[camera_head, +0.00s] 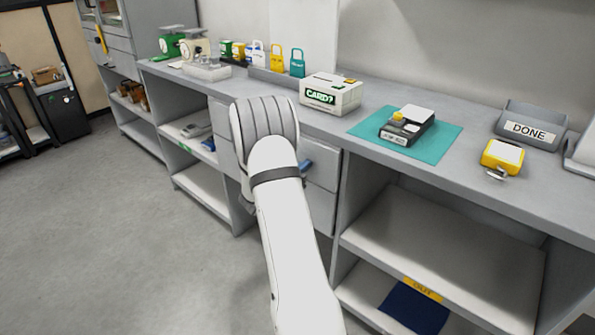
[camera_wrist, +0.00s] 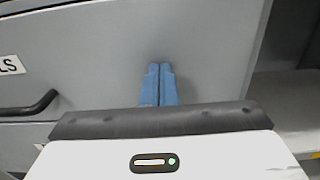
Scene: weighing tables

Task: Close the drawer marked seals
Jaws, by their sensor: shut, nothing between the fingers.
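A grey drawer front (camera_wrist: 100,60) fills most of the wrist view. Its white label (camera_wrist: 10,64) is cut off and shows only letters ending in "LS". A dark bar handle (camera_wrist: 32,105) is at the left. My gripper (camera_wrist: 160,72) has its two blue fingers shut together and empty, pointing at the right part of this front. I cannot tell whether the tips touch it. In the head view a blue part of my gripper (camera_head: 306,165) shows beside the drawer unit (camera_head: 325,172) under the counter. My arm hides most of the unit, and how far the drawer stands out is unclear.
An open shelf bay (camera_head: 440,215) is right of the drawers, another bay (camera_head: 205,180) left. The counter holds a "CARD?" box (camera_head: 331,95), a scale on a teal mat (camera_head: 370,130) and a "DONE" tray (camera_head: 530,130). The floor (camera_head: 120,225) at the left is clear.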

